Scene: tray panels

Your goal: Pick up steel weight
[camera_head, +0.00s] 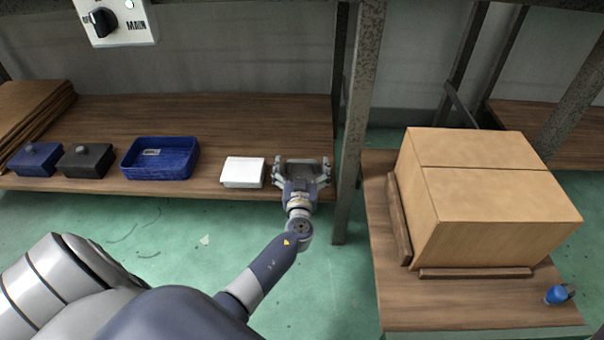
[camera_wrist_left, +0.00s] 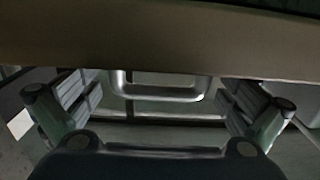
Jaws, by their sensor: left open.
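My left gripper (camera_head: 302,164) is open at the right end of the low wooden shelf, beside the white box. It also shows in the left wrist view (camera_wrist_left: 160,96), with its fingers spread to either side. A pale metal U-shaped piece (camera_wrist_left: 160,98) shows between the fingers there, under a brown board edge (camera_wrist_left: 150,45). I cannot tell whether this piece is the steel weight or whether the fingers touch it. No other thing in the head view is clearly a steel weight. My right gripper is not in view.
On the shelf (camera_head: 215,110) are a blue lidded box (camera_head: 36,160), a black lidded box (camera_head: 86,162), a blue tray (camera_head: 160,172) and a white box (camera_head: 243,172). A metal post (camera_head: 358,120) stands right of my gripper. A carton (camera_head: 490,195) sits on a wooden platform (camera_head: 450,315).

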